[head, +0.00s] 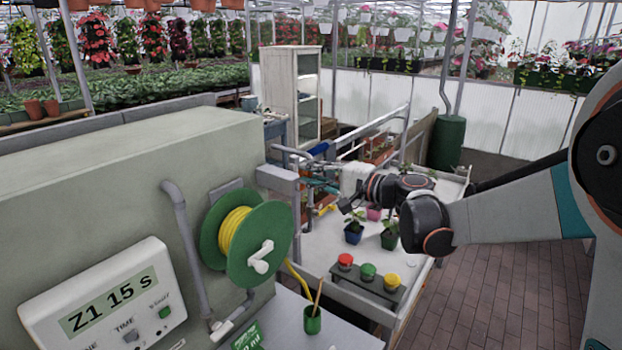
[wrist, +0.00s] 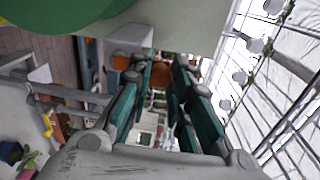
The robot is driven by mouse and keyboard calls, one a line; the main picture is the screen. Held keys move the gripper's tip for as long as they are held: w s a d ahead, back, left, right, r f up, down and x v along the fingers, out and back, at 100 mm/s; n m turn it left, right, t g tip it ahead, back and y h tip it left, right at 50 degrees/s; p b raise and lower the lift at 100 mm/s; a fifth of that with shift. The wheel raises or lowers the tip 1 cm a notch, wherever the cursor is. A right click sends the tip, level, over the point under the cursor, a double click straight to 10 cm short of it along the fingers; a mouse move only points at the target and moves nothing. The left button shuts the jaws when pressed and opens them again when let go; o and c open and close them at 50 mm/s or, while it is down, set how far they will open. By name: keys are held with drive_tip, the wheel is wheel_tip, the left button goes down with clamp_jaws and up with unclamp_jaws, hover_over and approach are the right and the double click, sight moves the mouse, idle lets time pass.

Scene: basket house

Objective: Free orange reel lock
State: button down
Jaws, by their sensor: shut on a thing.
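The green hose reel (head: 238,247) with yellow hose wound on it and a white crank hangs on the side of the grey-green tank. Part of the green reel (wrist: 70,12) also shows at the top left of the wrist view. My gripper (head: 312,180) reaches leftward from the right, behind the reel near a grey post. In the wrist view its two dark green fingers (wrist: 162,75) are closed around a small orange piece, the orange reel lock (wrist: 160,73). The fingers cover much of it. The lock cannot be made out in the head view.
A white control box (head: 105,300) reads "Z1 15 s". A workbench (head: 325,245) bears potted seedlings (head: 354,228) and a panel with red, green and yellow buttons (head: 368,275). A green cup (head: 312,320) stands below the reel. Brick floor (head: 500,270) is free at the right.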

drive_tip(key=shift+w+d+m, duration=0.2)
drive_tip(key=shift+m, duration=0.3)
drive_tip(key=c, duration=1.4)
unclamp_jaws()
drive_tip(key=shift+w+d, duration=0.1)
drive_tip(key=shift+c, duration=0.2)
drive_tip(key=v, duration=1.2)
